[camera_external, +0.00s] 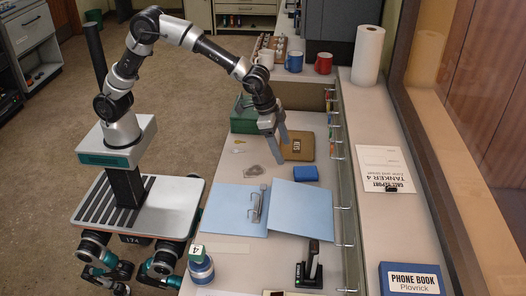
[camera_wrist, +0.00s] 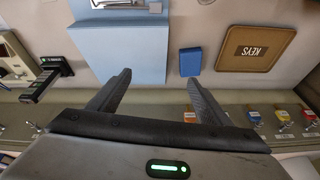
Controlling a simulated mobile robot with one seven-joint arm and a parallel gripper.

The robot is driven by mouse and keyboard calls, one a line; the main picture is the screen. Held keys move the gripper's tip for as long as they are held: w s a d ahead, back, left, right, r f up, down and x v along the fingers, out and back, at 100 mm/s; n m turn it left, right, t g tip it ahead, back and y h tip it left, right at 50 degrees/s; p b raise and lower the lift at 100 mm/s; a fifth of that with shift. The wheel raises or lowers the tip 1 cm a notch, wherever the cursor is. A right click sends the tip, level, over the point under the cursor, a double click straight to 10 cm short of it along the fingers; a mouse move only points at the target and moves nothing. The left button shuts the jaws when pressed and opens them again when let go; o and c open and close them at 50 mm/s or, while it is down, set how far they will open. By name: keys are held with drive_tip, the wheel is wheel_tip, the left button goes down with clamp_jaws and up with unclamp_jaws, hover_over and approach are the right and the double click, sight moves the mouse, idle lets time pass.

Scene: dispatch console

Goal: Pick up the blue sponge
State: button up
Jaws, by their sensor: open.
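The blue sponge (camera_external: 305,173) is a small block lying flat on the desk, just behind the open light-blue binder (camera_external: 300,207). In the wrist view the sponge (camera_wrist: 190,62) lies just beyond the tip of the right finger, between the binder (camera_wrist: 120,48) and the brown KEYS pad (camera_wrist: 256,49). My gripper (camera_external: 279,155) is open and empty above the desk, to the left of and behind the sponge in the external view. Its two spread fingers (camera_wrist: 159,77) also show in the wrist view, with nothing between them.
The KEYS pad (camera_external: 299,147) lies beside my gripper. A rail with hooks and coloured tags (camera_external: 332,115) runs along the desk's right side. A green box (camera_external: 243,117) stands behind left. Mugs (camera_external: 294,62) stand at the back.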

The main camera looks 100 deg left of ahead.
drive_tip(key=a+f+n, duration=0.2)
drive_tip(key=a+n, duration=0.1)
drive_tip(key=a, duration=0.6)
drive_tip(key=b, duration=0.3)
approach(302, 171)
wheel_tip(302, 171, down, 3)
drive_tip(key=shift+r+t+y, duration=0.15)
drive_tip(key=shift+t+y, duration=0.15)
drive_tip(key=shift+b+x, duration=0.35)
drive_tip(key=shift+x, duration=2.6)
drive_tip(key=shift+w+d, duration=0.1)
drive_tip(key=shift+d, duration=0.05)
drive_tip(key=shift+c, duration=0.2)
drive_tip(key=shift+r, duration=0.1)
drive_tip(key=c, duration=1.1)
